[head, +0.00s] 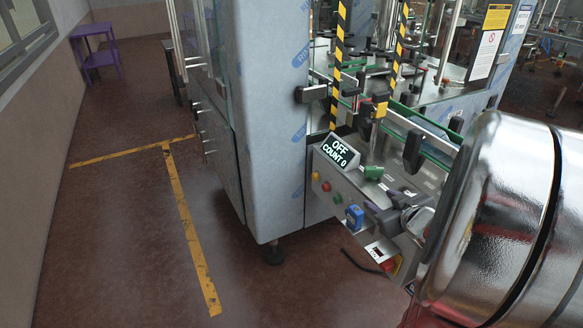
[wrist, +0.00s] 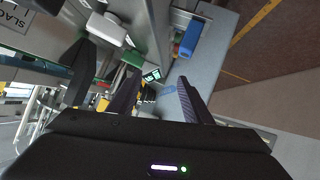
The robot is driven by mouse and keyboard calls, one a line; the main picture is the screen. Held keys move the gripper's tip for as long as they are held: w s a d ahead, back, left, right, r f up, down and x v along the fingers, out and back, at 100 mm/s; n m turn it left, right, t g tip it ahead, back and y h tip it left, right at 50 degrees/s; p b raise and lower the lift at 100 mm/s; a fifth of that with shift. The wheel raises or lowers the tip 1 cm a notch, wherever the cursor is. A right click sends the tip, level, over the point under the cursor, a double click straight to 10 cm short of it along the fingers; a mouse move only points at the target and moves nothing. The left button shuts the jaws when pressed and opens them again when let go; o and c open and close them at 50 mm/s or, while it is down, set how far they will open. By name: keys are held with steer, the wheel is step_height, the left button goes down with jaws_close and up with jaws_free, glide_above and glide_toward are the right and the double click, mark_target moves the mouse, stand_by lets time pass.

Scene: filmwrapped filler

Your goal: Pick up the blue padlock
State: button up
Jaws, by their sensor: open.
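The blue padlock (head: 354,216) is on the sloped grey control panel of the machine in the head view, low and left of the lamps' right end. In the wrist view a blue block, seemingly the padlock (wrist: 190,38), shows beyond and above the right fingertip, with red and yellow beside it. My gripper (head: 379,213) is open and empty, its dark fingertips just right of the padlock in the head view. Both fingers show in the wrist view (wrist: 158,82), apart, with nothing between them.
A film-wrapped cabinet (head: 272,120) stands left.

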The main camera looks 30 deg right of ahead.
mark_target(360, 213)
steer(key=s+a+f+t+y, duration=0.1)
steer(key=s+f+y, duration=0.2)
steer(key=s+f, duration=0.1)
steer(key=shift+s+a+t+y, duration=0.3)
steer(key=shift+s+a+y, duration=0.1)
steer(key=shift+s, duration=0.35)
steer(key=shift+f, duration=0.1)
steer(key=shift+x, duration=4.35)
steer(key=shift+w, duration=0.1)
steer(key=shift+d+x, duration=0.2)
steer(key=shift+x, duration=1.05)
steer(key=shift+d+x, duration=0.2)
steer(key=shift+x, duration=1.05)
